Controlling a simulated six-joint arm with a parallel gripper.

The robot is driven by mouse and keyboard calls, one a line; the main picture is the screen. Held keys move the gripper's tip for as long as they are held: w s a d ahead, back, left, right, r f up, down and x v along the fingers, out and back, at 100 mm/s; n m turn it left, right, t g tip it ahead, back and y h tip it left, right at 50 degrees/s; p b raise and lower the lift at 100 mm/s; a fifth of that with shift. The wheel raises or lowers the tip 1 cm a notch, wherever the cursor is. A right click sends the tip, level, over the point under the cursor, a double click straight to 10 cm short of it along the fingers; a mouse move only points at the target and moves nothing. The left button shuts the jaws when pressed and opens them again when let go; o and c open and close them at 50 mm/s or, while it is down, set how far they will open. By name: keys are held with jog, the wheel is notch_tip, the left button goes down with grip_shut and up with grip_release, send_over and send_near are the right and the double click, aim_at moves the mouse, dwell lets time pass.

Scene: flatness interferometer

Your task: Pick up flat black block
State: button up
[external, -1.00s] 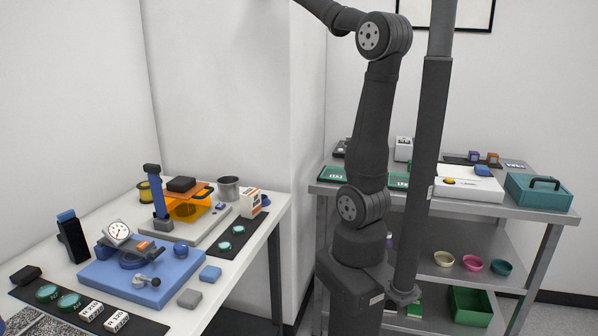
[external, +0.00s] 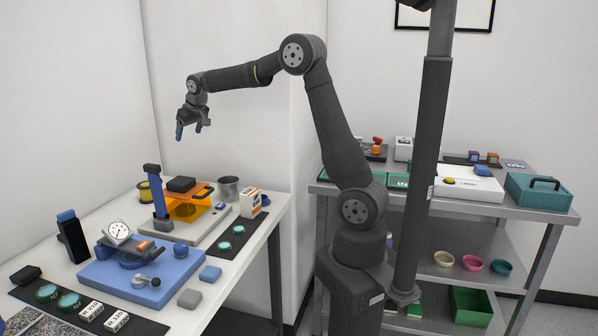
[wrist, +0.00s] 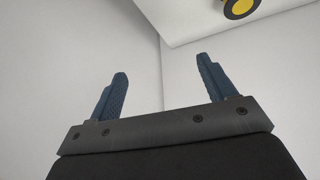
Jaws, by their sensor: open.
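Two black blocks show in the external view. One flat black block (external: 181,184) lies on top of the orange transparent housing (external: 187,207) at the back of the left table. The other black block (external: 26,275) sits at the left end of the front black mat; I cannot tell which one the task names. My gripper (external: 189,131) is open and empty, pointing down in the air above the back of the left table, apart from everything. Its two blue fingers also show spread in the wrist view (wrist: 162,68), where neither block is visible.
The blue base with dial gauge (external: 140,275) stands in the middle of the table. The shelf unit (external: 525,210) is at right.

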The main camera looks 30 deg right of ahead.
jog(key=a+f+g, duration=0.1)
jog(key=f, duration=0.4)
jog(key=s+a+f+g, duration=0.1)
jog(key=f, duration=0.9)
jog(key=shift+s+a+n+g, duration=0.15)
jog(key=shift+a+n+g, duration=0.25)
jog(key=shift+s+x, duration=0.15)
jog(key=shift+x, duration=1.45)
jog(key=shift+s+x, duration=0.1)
jog(key=shift+x, duration=1.5)
jog(key=c, duration=1.1)
jog(key=shift+r, duration=0.1)
jog(key=shift+r, duration=0.6)
notch_tip(320, 180, up, 3)
jog(key=shift+f, duration=0.1)
jog(key=d+r, duration=0.2)
jog(key=d, duration=0.2)
jog(key=d+r, duration=0.2)
jog(key=d, duration=0.2)
jog(key=d+r, duration=0.3)
jog(key=d, duration=0.1)
